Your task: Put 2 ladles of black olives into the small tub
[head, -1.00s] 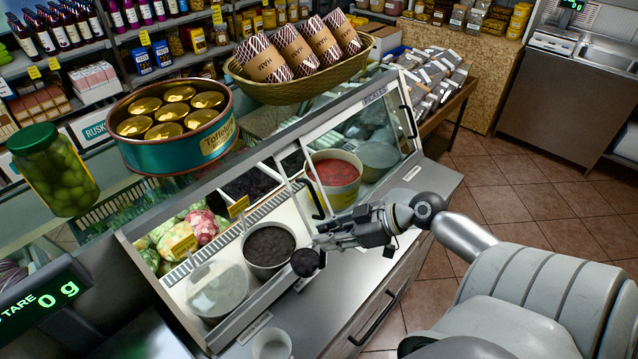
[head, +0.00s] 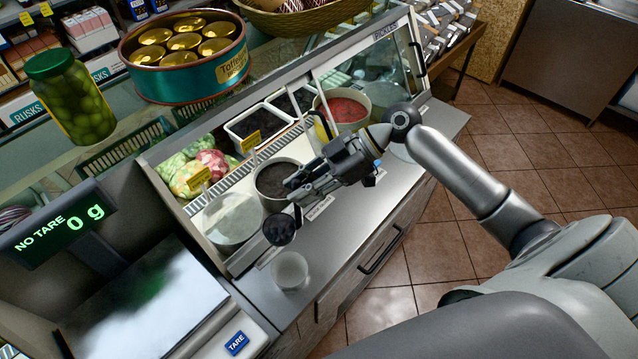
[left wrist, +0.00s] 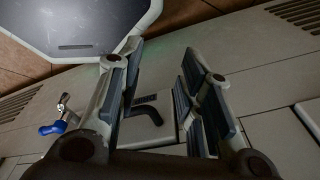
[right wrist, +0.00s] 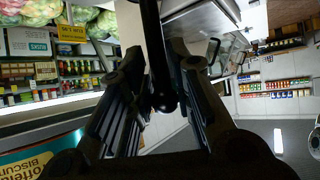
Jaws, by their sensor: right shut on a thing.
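The small tub (head: 290,271) is a whitish cup on the steel counter in the head view. Behind it, a round container of black olives (head: 272,182) sits in the display case, partly covered by my right gripper. My right gripper (head: 306,184) is shut on a ladle, whose dark handle (right wrist: 155,50) runs between the fingers in the right wrist view. The ladle's bowl (head: 280,228) hangs just behind and above the small tub; its content looks dark and I cannot tell single olives. My left gripper (left wrist: 163,95) is open and empty in the left wrist view.
A lidded-looking pale round container (head: 232,220) stands left of the olives, and a red-filled tub (head: 347,108) to the right. A scale (head: 150,300) reading 0 g stands at left. An olive jar (head: 70,95) and biscuit tin (head: 190,78) stand on the glass top.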

